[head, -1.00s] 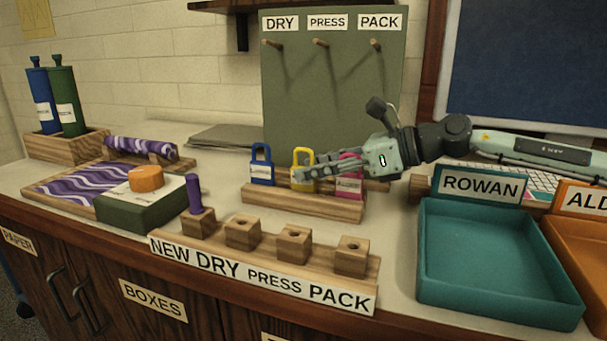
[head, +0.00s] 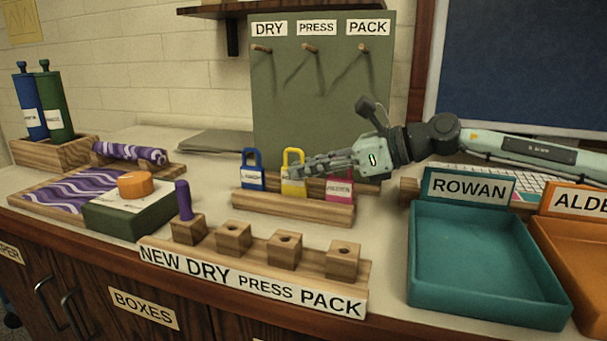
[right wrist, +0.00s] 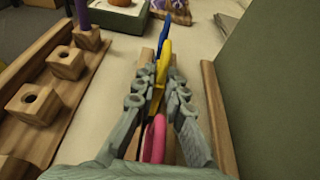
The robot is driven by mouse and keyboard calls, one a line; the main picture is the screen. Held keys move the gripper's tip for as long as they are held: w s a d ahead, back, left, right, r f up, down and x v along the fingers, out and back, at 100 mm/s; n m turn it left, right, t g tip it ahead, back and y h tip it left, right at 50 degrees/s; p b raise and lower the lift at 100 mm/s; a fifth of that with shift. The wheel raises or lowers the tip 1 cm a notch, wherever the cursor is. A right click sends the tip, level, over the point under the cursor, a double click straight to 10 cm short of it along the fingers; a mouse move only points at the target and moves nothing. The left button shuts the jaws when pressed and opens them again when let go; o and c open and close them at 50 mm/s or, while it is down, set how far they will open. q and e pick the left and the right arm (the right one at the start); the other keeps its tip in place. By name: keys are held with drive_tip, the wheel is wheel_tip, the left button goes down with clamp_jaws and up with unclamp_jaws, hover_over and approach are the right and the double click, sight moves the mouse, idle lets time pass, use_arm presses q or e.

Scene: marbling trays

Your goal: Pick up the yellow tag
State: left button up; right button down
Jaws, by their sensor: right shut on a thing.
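The yellow tag (head: 293,160), with a looped top and a white label, stands in the wooden rack (head: 300,211) between the blue tag (head: 252,172) and the pink tag (head: 339,189). My right gripper (head: 292,172) reaches in from the right, over the pink tag, and is shut on the yellow tag. In the right wrist view its fingers (right wrist: 162,88) press on both sides of the yellow tag (right wrist: 161,72). The pink tag (right wrist: 153,138) is nearer the palm and the blue tag (right wrist: 163,32) lies beyond. My left gripper is not in view.
A wooden peg block strip (head: 330,276) with one purple peg (head: 184,200) stands in front of the rack. A teal tray (head: 486,302) is at right, beside an orange tray (head: 570,262). A green board (head: 320,100) with pegs stands behind.

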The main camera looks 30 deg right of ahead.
use_arm(q)
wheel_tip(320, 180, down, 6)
drive_tip(key=p, duration=0.2)
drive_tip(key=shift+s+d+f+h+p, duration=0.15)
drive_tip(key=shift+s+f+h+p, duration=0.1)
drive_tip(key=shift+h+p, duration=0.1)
use_arm(e)
drive_tip(key=s+a+r, duration=0.5)
drive_tip(key=a+r, duration=0.5)
drive_tip(key=shift+s+a+r, duration=0.15)
drive_tip(key=shift+a, duration=0.05)
drive_tip(key=shift+d, duration=0.1)
